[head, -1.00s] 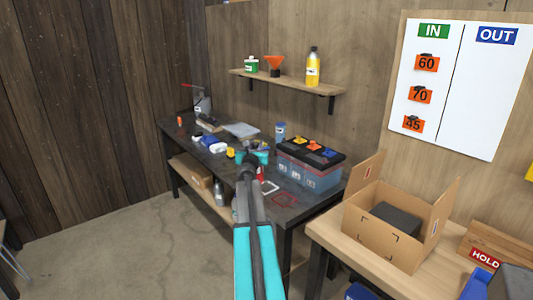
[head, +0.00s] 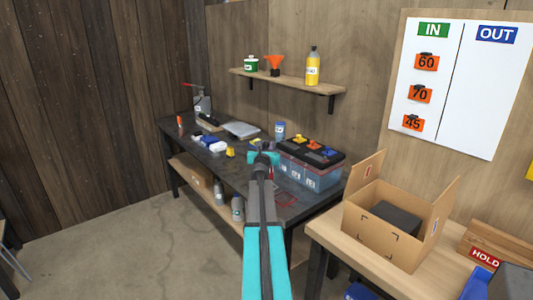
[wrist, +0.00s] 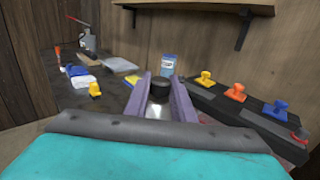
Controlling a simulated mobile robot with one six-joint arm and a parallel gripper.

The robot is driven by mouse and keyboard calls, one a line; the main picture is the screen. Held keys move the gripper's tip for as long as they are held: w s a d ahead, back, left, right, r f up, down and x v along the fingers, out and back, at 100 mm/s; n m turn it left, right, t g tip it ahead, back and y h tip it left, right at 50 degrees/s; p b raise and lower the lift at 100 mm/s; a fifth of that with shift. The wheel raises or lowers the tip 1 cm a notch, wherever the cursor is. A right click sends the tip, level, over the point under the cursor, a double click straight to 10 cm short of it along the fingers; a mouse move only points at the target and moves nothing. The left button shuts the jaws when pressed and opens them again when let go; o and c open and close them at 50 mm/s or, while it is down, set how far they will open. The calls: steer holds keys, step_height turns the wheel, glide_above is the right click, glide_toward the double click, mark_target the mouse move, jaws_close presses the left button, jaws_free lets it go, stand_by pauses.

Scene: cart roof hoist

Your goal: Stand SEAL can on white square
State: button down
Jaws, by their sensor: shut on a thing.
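My gripper (head: 264,156) is shut on a can with a dark round top (wrist: 160,90), which shows between the purple jaws in the wrist view. In the head view only a small red part of this held can (head: 271,172) shows beside my arm. I cannot read its label or tell whether its base touches the bench. The white square is hidden behind my arm and gripper in the head view now. A blue and white can (head: 280,131) stands apart at the back of the bench, also visible in the wrist view (wrist: 168,64).
The dark bench (head: 240,180) also carries a red outlined square (head: 287,200). A clear organizer box with a black lid (head: 310,165) stands right of my gripper. A yellow item (head: 230,152) and several tools lie to the left. A shelf (head: 290,82) hangs above.

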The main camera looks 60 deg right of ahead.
steer(key=shift+f+b, duration=0.85)
steer(key=shift+f, duration=0.8)
steer(key=c, duration=1.5)
jaws_free()
steer(key=shift+v, duration=6)
